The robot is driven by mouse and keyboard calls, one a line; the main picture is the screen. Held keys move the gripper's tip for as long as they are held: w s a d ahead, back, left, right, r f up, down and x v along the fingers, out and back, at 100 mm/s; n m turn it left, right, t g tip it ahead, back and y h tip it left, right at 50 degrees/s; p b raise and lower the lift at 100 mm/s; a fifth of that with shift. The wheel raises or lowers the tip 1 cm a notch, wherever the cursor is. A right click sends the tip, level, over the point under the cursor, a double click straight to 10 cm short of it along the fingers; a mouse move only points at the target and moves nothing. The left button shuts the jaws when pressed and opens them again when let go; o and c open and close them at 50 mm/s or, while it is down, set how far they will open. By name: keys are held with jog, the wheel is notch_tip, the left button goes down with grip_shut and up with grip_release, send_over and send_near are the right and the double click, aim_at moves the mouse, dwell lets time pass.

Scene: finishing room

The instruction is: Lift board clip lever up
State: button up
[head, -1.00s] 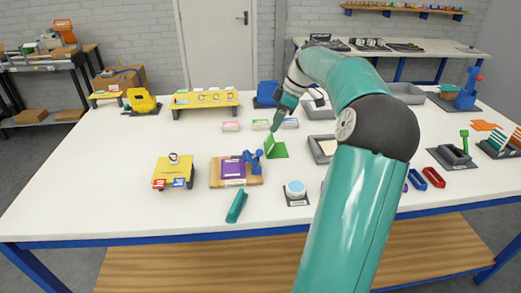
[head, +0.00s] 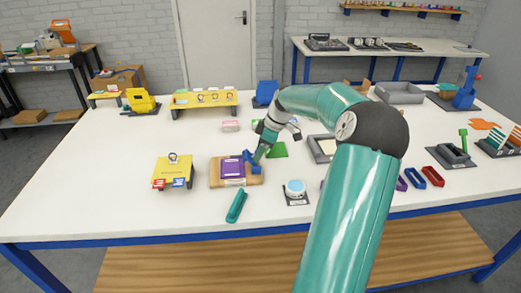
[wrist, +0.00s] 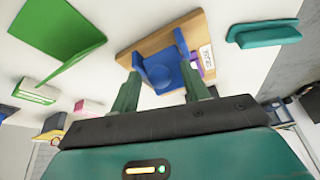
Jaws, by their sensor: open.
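The wooden board (head: 216,179) lies on the white table with a purple sheet or plate (head: 233,167) on it. The blue clip (head: 247,157) sits at the board's right side. In the wrist view the board (wrist: 150,45) carries the blue clip (wrist: 160,75), with a rounded middle between two side arms, and a sliver of purple shows beside it. My gripper (head: 257,161) is beside the clip in the head view. In the wrist view its green fingers (wrist: 163,92) are spread apart, with the clip between and just beyond them. I cannot tell whether they touch it.
A green folded piece (head: 279,150) lies right of the board. A teal object (head: 236,207) lies in front of it. A yellow stand (head: 172,171) is to the left and a round light-blue item (head: 295,187) to the right. Bare table lies at the front left.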

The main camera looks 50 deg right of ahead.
jog(key=c, duration=1)
jog(key=shift+s+d+f+t+y, duration=0.2)
jog(key=shift+s+d+t+y, duration=0.25)
jog(key=shift+y, duration=0.25)
jog(key=shift+o, duration=0.2)
jog(key=shift+s+d+f+t+y, duration=0.1)
jog(key=shift+d+f+t+y, duration=0.1)
jog(key=shift+t+y, duration=0.5)
jog(key=o, duration=1)
jog(key=shift+c, duration=0.2)
jog(key=v, duration=1.4)
